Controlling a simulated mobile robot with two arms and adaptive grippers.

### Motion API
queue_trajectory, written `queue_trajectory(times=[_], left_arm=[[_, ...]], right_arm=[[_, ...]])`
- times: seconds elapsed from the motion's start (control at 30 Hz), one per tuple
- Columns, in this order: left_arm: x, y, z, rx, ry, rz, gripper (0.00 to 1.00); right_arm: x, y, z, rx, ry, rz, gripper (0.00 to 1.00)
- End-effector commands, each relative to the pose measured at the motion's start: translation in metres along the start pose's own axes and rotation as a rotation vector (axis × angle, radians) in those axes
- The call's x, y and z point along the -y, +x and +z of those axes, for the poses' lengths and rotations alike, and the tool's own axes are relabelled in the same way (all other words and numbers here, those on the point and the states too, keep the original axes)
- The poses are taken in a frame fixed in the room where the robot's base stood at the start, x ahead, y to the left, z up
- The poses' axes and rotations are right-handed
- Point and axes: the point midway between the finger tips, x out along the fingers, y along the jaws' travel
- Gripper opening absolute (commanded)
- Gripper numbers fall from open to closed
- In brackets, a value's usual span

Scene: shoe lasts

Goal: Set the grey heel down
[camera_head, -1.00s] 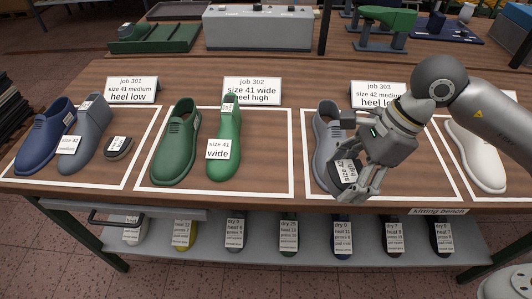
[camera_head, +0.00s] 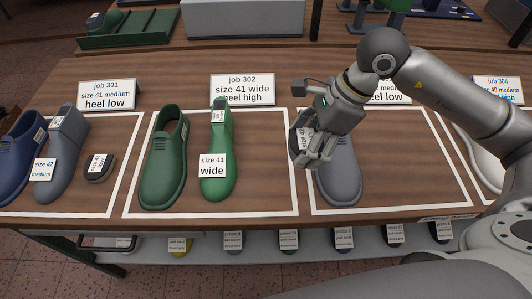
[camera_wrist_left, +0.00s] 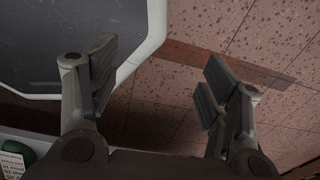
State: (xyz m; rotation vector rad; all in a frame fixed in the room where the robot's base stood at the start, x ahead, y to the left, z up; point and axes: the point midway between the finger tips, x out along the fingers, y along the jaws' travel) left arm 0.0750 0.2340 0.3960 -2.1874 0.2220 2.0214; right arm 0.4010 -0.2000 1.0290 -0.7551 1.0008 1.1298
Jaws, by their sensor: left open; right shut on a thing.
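The grey heel (camera_head: 294,144), a dark block with a white size 42 label, is held in my right gripper (camera_head: 308,152). The gripper is shut on it, above the left border of the job 303 area. The fingers hide part of the heel, and I cannot tell its exact height over the table. A grey shoe (camera_head: 340,178) lies just right of the gripper inside that area, its back end hidden by the gripper. My left gripper (camera_wrist_left: 158,85) shows in the left wrist view, open and empty above the tiled floor.
The job 302 area has a green shoe (camera_head: 166,165) and a green last (camera_head: 217,182). The job 301 area has a blue shoe (camera_head: 18,150), a grey last (camera_head: 66,150) and another small heel (camera_head: 100,172). The job 303 area is bare right of the grey shoe.

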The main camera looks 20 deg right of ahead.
Motion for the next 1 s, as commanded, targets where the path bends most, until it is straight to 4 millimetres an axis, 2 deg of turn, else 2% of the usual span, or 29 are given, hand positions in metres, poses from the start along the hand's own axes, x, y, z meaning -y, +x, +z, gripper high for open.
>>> queue_trajectory(times=[0.03, 0.17, 0.37, 0.53, 0.67, 0.87, 1.0], left_arm=[[-0.001, -0.008, 0.005, 0.008, 0.001, 0.001, 0.71], [-0.001, -0.018, 0.007, 0.013, 0.001, 0.002, 0.71], [0.002, -0.028, -0.012, -0.014, 0.001, -0.002, 0.71], [0.004, -0.031, -0.026, -0.036, 0.001, -0.004, 0.71], [0.004, -0.035, -0.023, -0.032, 0.001, -0.004, 0.71], [0.004, -0.050, -0.015, -0.018, 0.001, -0.004, 0.71], [0.004, -0.049, -0.012, -0.013, 0.001, -0.004, 0.71]], right_arm=[[0.004, 0.004, 0.010, 0.004, -0.001, 0.004, 0.40], [0.015, 0.025, 0.028, 0.003, -0.001, 0.003, 0.40], [0.027, 0.069, 0.038, 0.001, 0.001, 0.004, 0.40], [0.034, 0.087, 0.041, 0.000, 0.002, -0.001, 0.40], [0.036, 0.100, 0.045, 0.000, 0.000, 0.002, 0.40], [0.036, 0.124, 0.035, -0.002, 0.003, 0.002, 0.40], [0.037, 0.130, 0.033, 0.000, -0.001, -0.001, 0.40]])
